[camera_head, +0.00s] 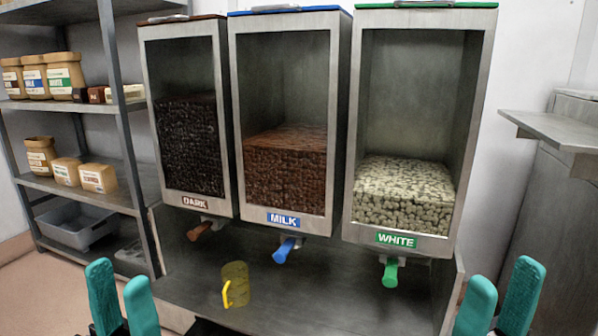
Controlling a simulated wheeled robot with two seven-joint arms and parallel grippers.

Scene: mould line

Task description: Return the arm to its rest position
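My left gripper (121,296) is at the bottom left, its two teal fingers apart with nothing between them. My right gripper (500,295) is at the bottom right, its teal fingers also apart and empty. Both are in front of the counter and touch nothing that I can see. The arm links behind the fingers are mostly out of the picture.
Three dispensers, dark (183,120), milk (285,110) and white (420,110), stand above a dark counter (330,285). A yellow see-through jug (236,283) stands on it. A shelf rack (120,120) is left; a metal ledge (555,130) juts out right.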

